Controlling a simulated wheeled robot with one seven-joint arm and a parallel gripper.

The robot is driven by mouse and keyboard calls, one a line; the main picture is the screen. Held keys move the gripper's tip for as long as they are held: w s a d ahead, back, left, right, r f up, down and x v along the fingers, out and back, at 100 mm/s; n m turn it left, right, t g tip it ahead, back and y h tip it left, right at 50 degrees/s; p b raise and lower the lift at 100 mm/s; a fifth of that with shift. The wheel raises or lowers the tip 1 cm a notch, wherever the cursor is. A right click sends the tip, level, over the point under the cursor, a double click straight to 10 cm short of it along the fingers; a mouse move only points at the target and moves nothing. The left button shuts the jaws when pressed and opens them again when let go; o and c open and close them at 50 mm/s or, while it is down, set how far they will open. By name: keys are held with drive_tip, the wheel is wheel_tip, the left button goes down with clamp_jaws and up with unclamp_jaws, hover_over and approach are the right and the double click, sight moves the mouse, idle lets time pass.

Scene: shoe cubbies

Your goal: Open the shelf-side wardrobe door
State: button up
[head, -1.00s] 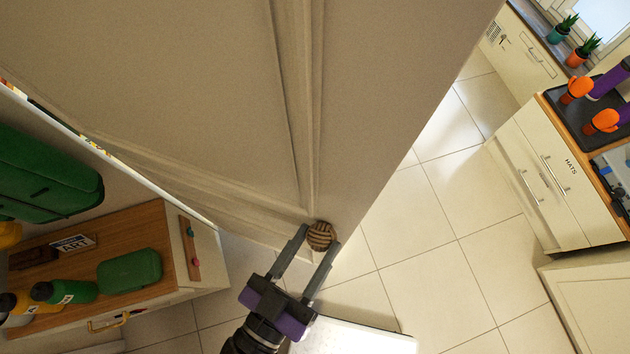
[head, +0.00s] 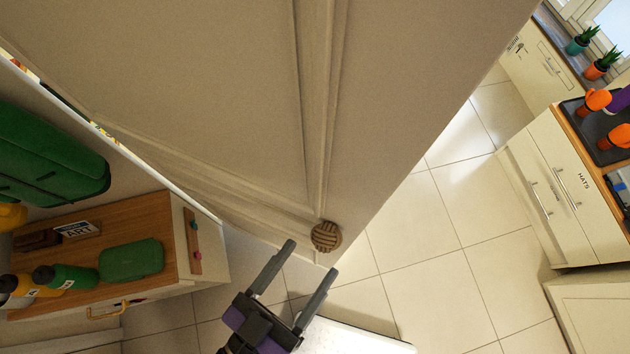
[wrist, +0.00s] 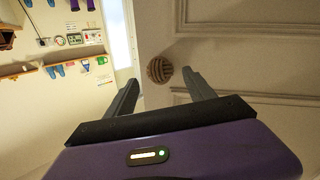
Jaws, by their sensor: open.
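The wardrobe door (head: 190,110) is a large beige panel with raised moulding that fills the upper middle of the head view. It stands swung out into the room. Its round, woven-looking knob (head: 326,236) sits near the door's lower corner. The knob also shows in the wrist view (wrist: 160,70), just beyond the fingertips. My gripper (head: 307,262) is open and empty, just below the knob, with a gap between the fingertips and the knob. In the wrist view my gripper (wrist: 161,78) has one finger on each side of the knob in the picture.
At left, a wooden-topped cabinet (head: 160,210) holds a green case (head: 131,260) and bottles. A green bag (head: 45,160) is above it. At right stands a drawer unit labelled HATS (head: 540,190). Tiled floor (head: 430,250) between is clear.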

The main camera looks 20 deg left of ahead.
drive_tip(key=shift+b+v, duration=0.35)
drive_tip(key=shift+v, duration=1.6)
drive_tip(key=d+f+m+g+y, duration=0.1)
drive_tip(key=d+f, duration=0.1)
drive_tip(key=d, duration=0.6)
drive_tip(key=d+f+m+g+y, duration=0.1)
drive_tip(key=d+f+g+y, duration=0.15)
drive_tip(key=d, duration=0.55)
drive_tip(key=d+r+n+t+y, duration=0.1)
drive_tip(key=d+r+n, duration=0.2)
drive_tip(key=d, duration=0.6)
wheel_tip(320, 180, up, 3)
drive_tip(key=shift+w+f+y, duration=0.1)
drive_tip(key=shift+w+y, duration=0.2)
drive_tip(key=shift+y, duration=0.05)
drive_tip(key=shift+d, duration=0.1)
